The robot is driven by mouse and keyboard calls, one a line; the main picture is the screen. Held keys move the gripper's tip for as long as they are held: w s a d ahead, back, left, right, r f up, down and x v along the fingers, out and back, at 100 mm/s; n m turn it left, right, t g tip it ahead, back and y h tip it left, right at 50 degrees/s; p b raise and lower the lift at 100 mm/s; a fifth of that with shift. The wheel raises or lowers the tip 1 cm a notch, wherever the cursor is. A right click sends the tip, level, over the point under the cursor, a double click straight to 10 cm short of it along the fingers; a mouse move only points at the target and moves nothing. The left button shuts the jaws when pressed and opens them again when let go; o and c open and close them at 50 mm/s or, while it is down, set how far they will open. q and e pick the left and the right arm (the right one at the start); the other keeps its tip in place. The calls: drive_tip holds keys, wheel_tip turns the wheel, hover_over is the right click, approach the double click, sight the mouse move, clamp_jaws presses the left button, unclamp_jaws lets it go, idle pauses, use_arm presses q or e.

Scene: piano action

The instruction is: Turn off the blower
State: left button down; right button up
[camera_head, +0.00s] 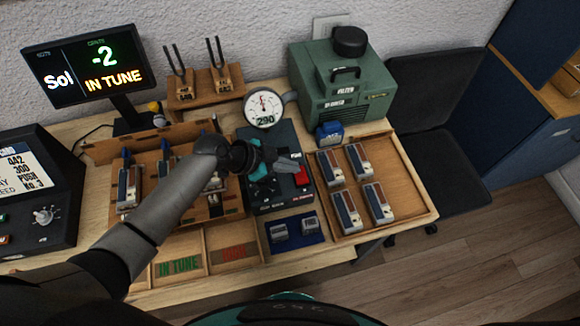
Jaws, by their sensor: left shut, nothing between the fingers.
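The green blower box (342,88) stands at the back right of the bench, with a black round cap on top and a dark handle on its front. A dark control unit (281,203) sits in front of it, carrying a round dial gauge (264,107) and a red switch (301,177). My left gripper (294,166) is shut and empty over the dark unit, its tips close to the red switch. I cannot tell whether the tips touch it. My arm and gripper hide part of the unit. My right gripper is out of view.
A wooden tray (409,203) with several reed-like blocks lies right of the unit. Two tuning forks (199,72) stand behind. A blue tray (294,233) lies in front, and a black chair (437,140) is at right.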

use_arm(q)
drive_tip(key=shift+s, duration=0.3)
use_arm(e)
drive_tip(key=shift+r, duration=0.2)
use_arm(q)
drive_tip(key=shift+s+d+p, duration=0.25)
drive_tip(key=shift+s+p, duration=0.35)
drive_tip(key=shift+p, duration=0.05)
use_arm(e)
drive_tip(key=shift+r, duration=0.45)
use_arm(q)
drive_tip(key=shift+w+r, duration=0.1)
drive_tip(key=shift+r, duration=0.1)
drive_tip(key=shift+d+r+p, duration=0.15)
drive_tip(key=shift+r+p, duration=0.45)
drive_tip(key=r+p, duration=0.2)
drive_tip(key=r, duration=0.1)
drive_tip(key=shift+s+r+p, duration=0.1)
drive_tip(key=shift+s+p, duration=0.2)
drive_tip(key=shift+p, duration=0.1)
drive_tip(key=v, duration=0.9)
drive_tip(key=shift+s+a+b, duration=0.15)
drive_tip(key=shift+a+b, duration=0.2)
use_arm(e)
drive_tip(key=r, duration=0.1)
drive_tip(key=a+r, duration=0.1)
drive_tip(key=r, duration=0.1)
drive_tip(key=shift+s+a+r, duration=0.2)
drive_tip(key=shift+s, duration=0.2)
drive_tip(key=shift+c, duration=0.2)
